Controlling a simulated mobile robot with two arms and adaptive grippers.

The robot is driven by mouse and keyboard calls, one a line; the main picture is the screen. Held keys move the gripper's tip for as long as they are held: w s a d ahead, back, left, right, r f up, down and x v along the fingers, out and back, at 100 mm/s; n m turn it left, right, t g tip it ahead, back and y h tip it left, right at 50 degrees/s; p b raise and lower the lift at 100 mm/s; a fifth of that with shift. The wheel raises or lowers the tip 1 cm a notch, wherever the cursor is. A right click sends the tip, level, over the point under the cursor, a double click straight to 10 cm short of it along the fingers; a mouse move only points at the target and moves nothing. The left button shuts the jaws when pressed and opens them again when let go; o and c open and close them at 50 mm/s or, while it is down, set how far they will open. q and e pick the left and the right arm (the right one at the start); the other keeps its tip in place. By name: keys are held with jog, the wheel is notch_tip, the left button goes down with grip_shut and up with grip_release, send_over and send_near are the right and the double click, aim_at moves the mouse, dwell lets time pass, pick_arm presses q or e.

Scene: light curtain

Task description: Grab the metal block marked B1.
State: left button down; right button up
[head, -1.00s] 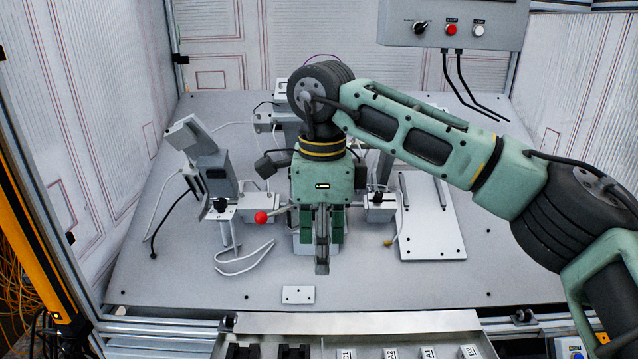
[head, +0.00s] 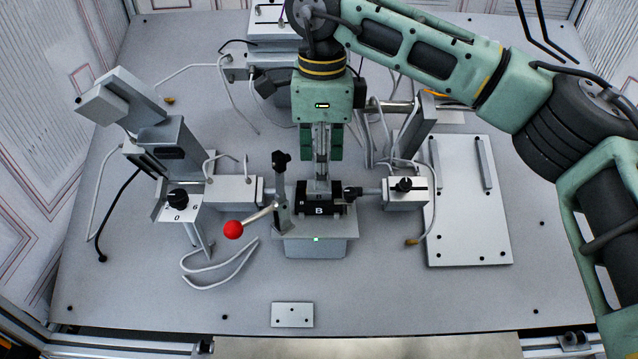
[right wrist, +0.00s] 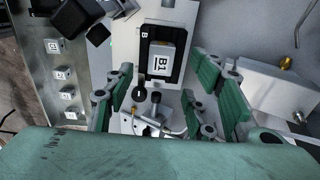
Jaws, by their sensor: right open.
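The metal block marked B1 (right wrist: 160,64) stands in a black holder marked B (right wrist: 147,42) in the right wrist view. In the head view the black holder (head: 319,210) sits on a small metal platform mid-table; the B1 label cannot be read there. My right gripper (right wrist: 165,84) is open and empty, its green finger pads either side of the block's line of sight and apart from it. In the head view my right gripper (head: 321,155) points down just behind the holder and partly hides what lies behind. My left gripper is not in view.
A lever with a red ball (head: 233,230) stands left of the holder. A sensor box with a knob (head: 405,187) is close on the right. A grey tilted device (head: 145,115) stands left. A tray (right wrist: 75,119) with several labelled blocks shows at left in the wrist view.

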aim_at(319, 192)
jog(key=f+p, duration=0.1)
jog(key=f, duration=0.1)
jog(key=f+p, duration=0.1)
jog(key=f, duration=0.1)
jog(key=shift+w+a+f, duration=0.1)
jog(key=shift+a+f, duration=0.1)
jog(key=shift+f, duration=0.35)
